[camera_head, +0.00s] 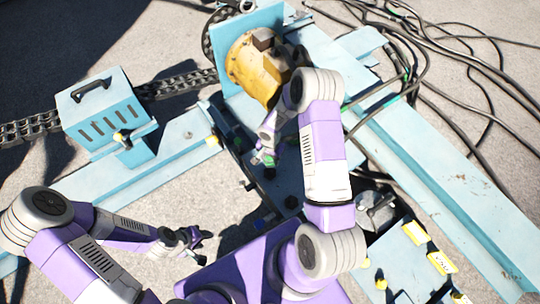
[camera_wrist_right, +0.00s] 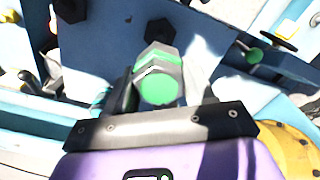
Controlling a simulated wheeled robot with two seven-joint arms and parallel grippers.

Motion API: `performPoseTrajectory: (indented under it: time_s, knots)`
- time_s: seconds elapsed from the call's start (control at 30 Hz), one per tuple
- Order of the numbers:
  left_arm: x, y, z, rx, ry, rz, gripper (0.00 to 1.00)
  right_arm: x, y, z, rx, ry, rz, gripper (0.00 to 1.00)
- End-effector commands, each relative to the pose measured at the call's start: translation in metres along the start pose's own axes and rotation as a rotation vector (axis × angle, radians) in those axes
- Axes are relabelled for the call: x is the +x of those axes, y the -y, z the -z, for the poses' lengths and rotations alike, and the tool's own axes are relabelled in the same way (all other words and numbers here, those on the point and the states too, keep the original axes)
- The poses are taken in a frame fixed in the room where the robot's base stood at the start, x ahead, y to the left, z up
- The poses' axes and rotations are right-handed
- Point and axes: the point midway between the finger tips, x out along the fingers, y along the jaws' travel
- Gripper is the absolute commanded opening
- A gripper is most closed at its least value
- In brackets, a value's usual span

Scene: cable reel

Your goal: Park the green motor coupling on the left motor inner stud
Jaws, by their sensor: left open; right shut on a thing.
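The green motor coupling (camera_wrist_right: 158,88) has a round green end face and a grey body with green marks. It sits between the fingers of my right gripper (camera_wrist_right: 160,98), which is shut on it. In the head view the coupling (camera_head: 257,159) shows as a small green patch at the right gripper's (camera_head: 264,155) tip, over the blue frame. In the wrist view a dark hexagonal stud (camera_wrist_right: 160,31) stands just beyond the coupling, with a visible gap between them in the picture. Another dark stud (camera_wrist_right: 70,8) is at the upper left. Which is the left motor inner stud I cannot tell. My left gripper (camera_head: 196,238) is open and empty at lower left.
A yellow motor (camera_head: 252,68) stands behind the right gripper. A second green-faced part (camera_wrist_right: 254,56) lies right of the coupling. A blue box with a handle (camera_head: 104,108) and a chain (camera_head: 180,84) are at left. Loose black cables (camera_head: 465,62) lie at upper right.

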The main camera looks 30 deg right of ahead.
Motion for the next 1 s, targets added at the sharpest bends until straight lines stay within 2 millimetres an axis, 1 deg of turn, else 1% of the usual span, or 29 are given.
performPoseTrajectory:
  time_s: [0.27,0.63,0.7,0.83,1.0]
  knots:
    - [0.013,0.005,0.001,0.0,0.0,0.0,0.43,0.022,0.001,0.0,-0.002,0.0,0.001,0.17]
    - [0.035,0.013,0.001,0.0,0.0,0.0,0.43,0.066,0.001,0.0,-0.004,0.001,0.001,0.17]
    - [0.044,0.016,0.002,0.0,0.0,0.0,0.43,0.074,0.001,0.0,-0.004,-0.001,0.002,0.17]
    - [0.053,0.02,0.002,0.0,0.0,0.0,0.43,0.083,0.001,0.0,-0.004,-0.001,0.002,0.17]
    - [0.055,0.021,0.002,0.0,0.0,0.0,0.43,0.086,0.001,0.0,-0.004,0.0,0.002,0.17]
